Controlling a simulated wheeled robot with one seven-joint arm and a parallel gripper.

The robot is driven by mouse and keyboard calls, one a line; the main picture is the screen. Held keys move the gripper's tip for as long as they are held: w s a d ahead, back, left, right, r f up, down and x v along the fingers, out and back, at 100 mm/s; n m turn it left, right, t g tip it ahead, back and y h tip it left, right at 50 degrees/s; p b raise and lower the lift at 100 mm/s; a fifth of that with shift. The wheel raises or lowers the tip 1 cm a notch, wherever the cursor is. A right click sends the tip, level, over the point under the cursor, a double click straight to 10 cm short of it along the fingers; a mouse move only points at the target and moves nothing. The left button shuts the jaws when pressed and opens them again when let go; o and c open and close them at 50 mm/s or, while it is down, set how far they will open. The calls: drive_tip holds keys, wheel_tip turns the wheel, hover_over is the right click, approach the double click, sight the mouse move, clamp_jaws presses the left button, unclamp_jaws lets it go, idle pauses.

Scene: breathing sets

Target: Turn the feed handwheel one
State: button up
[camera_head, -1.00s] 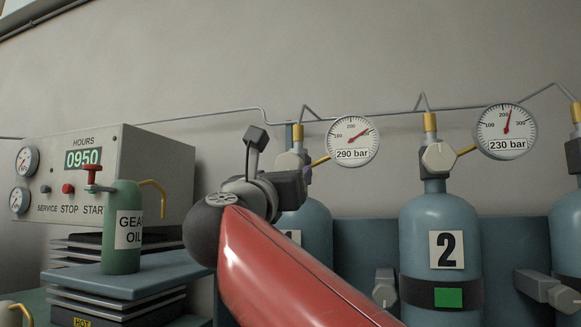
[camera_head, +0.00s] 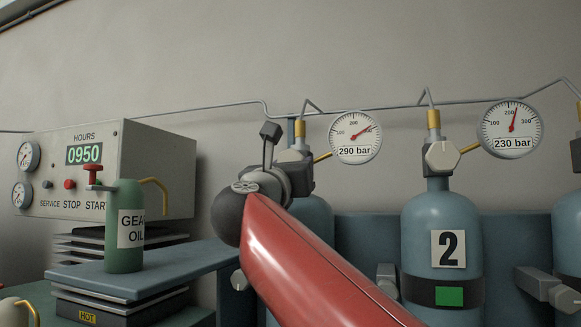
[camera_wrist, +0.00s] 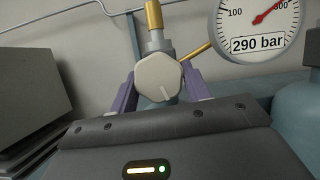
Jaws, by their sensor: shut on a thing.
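Feed handwheel one is a pale grey, faceted knob (camera_wrist: 158,77) in the middle of the wrist view, under a brass fitting. A dark mark on its face points down and slightly right. My gripper (camera_wrist: 160,88) has its two purple fingers on either side of the knob, shut on it. In the head view my gripper (camera_head: 300,173) covers most of the knob, and only its pale top (camera_head: 290,155) shows. The bottle (camera_head: 312,222) below is blue and partly hidden by my red arm. Its gauge (camera_head: 355,137) reads 290 bar.
Bottle 2 (camera_head: 440,223) stands to the right, with its own handwheel (camera_head: 442,156) and a 230 bar gauge (camera_head: 510,129). A control panel (camera_head: 150,165) and a green oil can (camera_head: 124,255) are at left. Thin pipes run along the wall.

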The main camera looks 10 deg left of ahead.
drive_tip(key=shift+r+n, duration=0.1)
drive_tip(key=shift+n, duration=0.3)
drive_tip(key=shift+d+r+n+y+p, duration=0.1)
drive_tip(key=shift+n+y+p, duration=0.45)
drive_tip(key=shift+n+y, duration=0.3)
drive_tip(key=n+y+p, duration=0.2)
drive_tip(key=n, duration=0.3)
drive_tip(key=shift+d, duration=0.1)
drive_tip(key=n+g+y, duration=0.1)
drive_tip(key=n, duration=0.2)
drive_tip(key=shift+n+y+p, duration=0.25)
drive_tip(key=shift+y+p, duration=0.1)
drive_tip(key=shift+p, duration=0.05)
drive_tip(key=n, duration=0.2)
drive_tip(key=n+g+y, duration=0.1)
drive_tip(key=n, duration=0.1)
drive_tip(key=shift+y, duration=0.3)
drive_tip(key=n+g, duration=0.1)
drive_tip(key=n, duration=0.2)
drive_tip(key=n+g, duration=0.2)
drive_tip(key=n, duration=0.2)
drive_tip(key=shift+d+r, duration=0.1)
drive_tip(key=shift+r, duration=0.1)
drive_tip(key=n+g, duration=0.1)
drive_tip(key=n, duration=0.2)
drive_tip(key=shift+n+g, duration=0.3)
drive_tip(key=shift+n, duration=0.3)
drive_tip(key=shift+n+h, duration=0.4)
drive_tip(key=shift+h, duration=0.1)
